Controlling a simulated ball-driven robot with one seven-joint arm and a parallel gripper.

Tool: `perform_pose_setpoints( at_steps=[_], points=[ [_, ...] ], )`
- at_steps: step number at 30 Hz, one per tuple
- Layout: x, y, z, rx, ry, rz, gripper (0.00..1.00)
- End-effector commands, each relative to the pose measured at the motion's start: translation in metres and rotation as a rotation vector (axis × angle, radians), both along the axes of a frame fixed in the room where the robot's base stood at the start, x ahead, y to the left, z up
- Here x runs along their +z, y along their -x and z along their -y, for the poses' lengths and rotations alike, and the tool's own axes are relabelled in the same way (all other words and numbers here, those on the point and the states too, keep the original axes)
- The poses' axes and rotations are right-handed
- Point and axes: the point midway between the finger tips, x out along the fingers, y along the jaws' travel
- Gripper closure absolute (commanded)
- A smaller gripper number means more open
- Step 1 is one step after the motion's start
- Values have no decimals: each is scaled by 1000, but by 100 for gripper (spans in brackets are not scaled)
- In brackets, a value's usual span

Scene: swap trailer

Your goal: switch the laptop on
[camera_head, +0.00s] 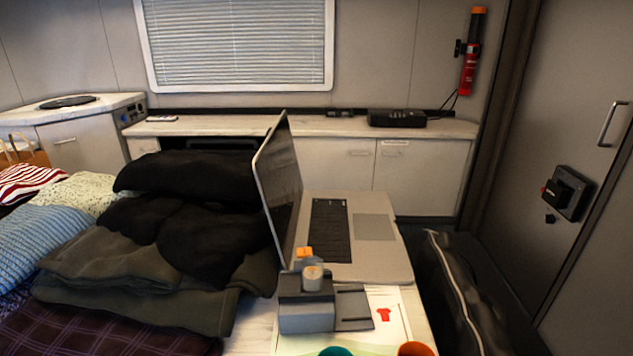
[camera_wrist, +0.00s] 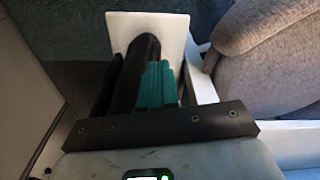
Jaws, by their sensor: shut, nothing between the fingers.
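The laptop (camera_head: 375,260) stands open on a pale tabletop in the head view, with its hinge on the left and its keyboard (camera_head: 331,230) facing up. Its raised screen (camera_head: 279,185) looks dark, seen at a steep angle. No power button can be made out. My gripper (camera_wrist: 142,85) shows only in the wrist view, where it is shut. Dark finger parts and a teal part show beyond its dark bar, over a pale panel. The laptop is not in the wrist view, so the distance between them cannot be told.
A grey box (camera_head: 306,312) with an orange-topped part stands at the laptop's near edge. A card with a red shirt picture (camera_head: 384,314) lies beside it. Folded dark clothes (camera_head: 200,240) crowd the left. A dark bag (camera_head: 452,290) stands right of the table.

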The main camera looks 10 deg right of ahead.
Motion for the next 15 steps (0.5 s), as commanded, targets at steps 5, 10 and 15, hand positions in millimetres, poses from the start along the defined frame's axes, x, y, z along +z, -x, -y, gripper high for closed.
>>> perform_pose_setpoints(
  at_steps=[5, 10, 15],
  points=[
    [75, 0, 0, 2, 0, 0, 100],
    [123, 0, 0, 4, 0, 0, 100],
    [143, 0, 0, 5, 0, 0, 100]
  ],
)
